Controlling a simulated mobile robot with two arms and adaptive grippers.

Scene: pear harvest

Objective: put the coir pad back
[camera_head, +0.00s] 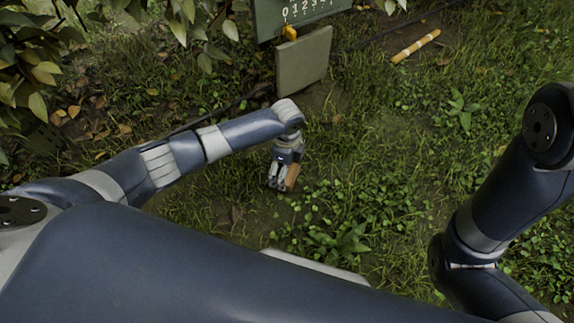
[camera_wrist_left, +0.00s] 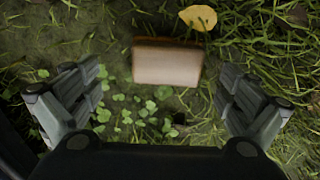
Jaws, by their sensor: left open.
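A brown, block-shaped pad, which looks like the coir pad (camera_head: 293,177), is beside the fingers of my left gripper (camera_head: 281,179), low over the grass. In the left wrist view the pad (camera_wrist_left: 167,63) lies ahead of the open fingers, near the middle, with its long side across the picture. The fingers of my left gripper (camera_wrist_left: 158,105) are spread wide, one on each side, and do not touch it in that view. I cannot tell how high the fingers are above the ground. My right arm shows at the right, but its gripper is out of view.
A green board with white numbers (camera_head: 290,14) stands at the top, with a grey-green panel (camera_head: 304,62) below it. A yellow banded stick (camera_head: 416,46) lies at the upper right. Leafy branches (camera_head: 30,70) hang at the upper left. A yellow leaf (camera_wrist_left: 198,17) lies behind the pad.

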